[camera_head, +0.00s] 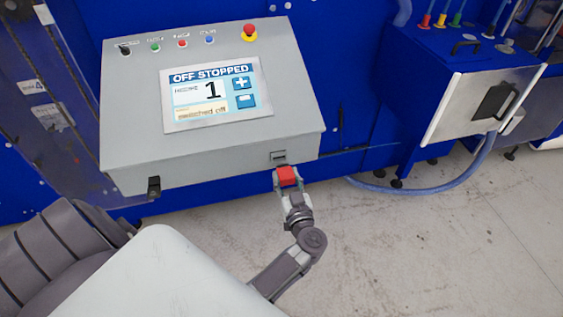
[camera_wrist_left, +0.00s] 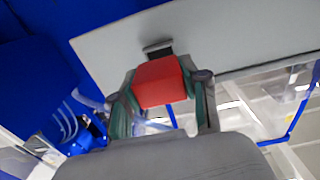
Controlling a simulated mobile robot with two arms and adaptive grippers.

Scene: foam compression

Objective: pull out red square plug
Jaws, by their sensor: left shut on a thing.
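The red square plug (camera_head: 287,176) is just below the lower right edge of the grey control box (camera_head: 210,140). My left gripper (camera_head: 287,180) is shut on it, one finger on each side. In the left wrist view the red plug (camera_wrist_left: 160,82) sits between the two fingers (camera_wrist_left: 160,92). A dark slot in a metal socket (camera_head: 278,156) is on the box just above the plug; the socket (camera_wrist_left: 158,46) also shows behind the plug in the wrist view. I cannot tell whether the plug still touches the socket. My right gripper is not in view.
The box has a screen (camera_head: 212,94) reading "OFF STOPPED", a red emergency button (camera_head: 249,32) and a black latch (camera_head: 153,187) at lower left. A blue and white unit (camera_head: 470,105) with a hose (camera_head: 440,187) stands at right. The floor (camera_head: 430,250) is clear.

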